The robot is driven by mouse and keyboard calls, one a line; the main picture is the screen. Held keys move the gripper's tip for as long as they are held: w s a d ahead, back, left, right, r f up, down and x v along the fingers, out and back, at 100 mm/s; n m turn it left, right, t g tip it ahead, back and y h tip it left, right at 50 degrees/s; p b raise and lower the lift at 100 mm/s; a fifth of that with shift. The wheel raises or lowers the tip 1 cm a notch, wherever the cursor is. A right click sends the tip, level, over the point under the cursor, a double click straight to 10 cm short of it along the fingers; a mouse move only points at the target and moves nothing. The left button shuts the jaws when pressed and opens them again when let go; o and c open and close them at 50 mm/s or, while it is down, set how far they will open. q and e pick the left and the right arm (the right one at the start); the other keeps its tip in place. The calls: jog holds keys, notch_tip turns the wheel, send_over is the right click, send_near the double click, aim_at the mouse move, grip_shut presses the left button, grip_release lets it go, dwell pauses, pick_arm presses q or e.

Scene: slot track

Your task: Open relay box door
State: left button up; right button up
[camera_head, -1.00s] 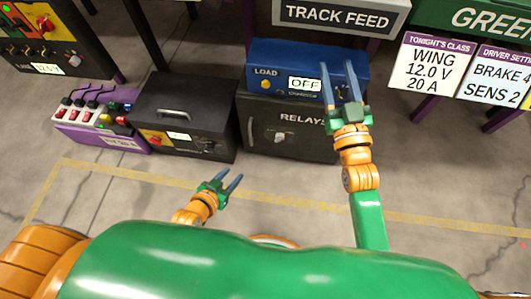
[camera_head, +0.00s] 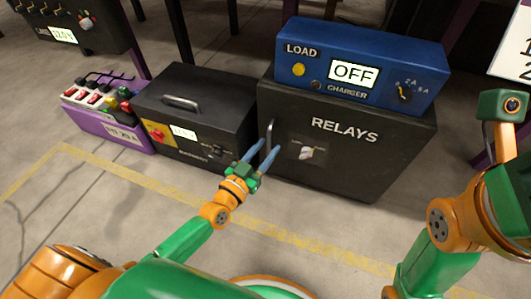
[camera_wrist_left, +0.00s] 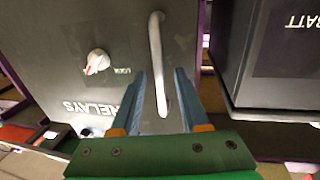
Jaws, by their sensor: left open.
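The black relay box (camera_head: 390,150), marked RELAYS, stands on the floor right of centre in the head view. Its door (camera_head: 345,155) looks shut, with a pale knob (camera_head: 312,153) on it. The upright metal handle (camera_head: 269,136) is at the door's left edge. My left gripper (camera_head: 262,152) is open just in front of the handle's lower part. In the left wrist view the handle (camera_wrist_left: 157,50) lines up between the spread blue fingers (camera_wrist_left: 160,85). I cannot tell whether the fingers touch it. The right gripper's fingers are not visible.
A blue charger (camera_head: 360,65) reading OFF sits on the relay box. A black battery box (camera_head: 195,110) stands close to its left, with a purple switch unit (camera_head: 105,115) beyond. My right arm (camera_head: 460,220) is at the right. Floor in front is clear.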

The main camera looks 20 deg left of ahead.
pick_arm(q)
grip_shut()
dwell(1.4)
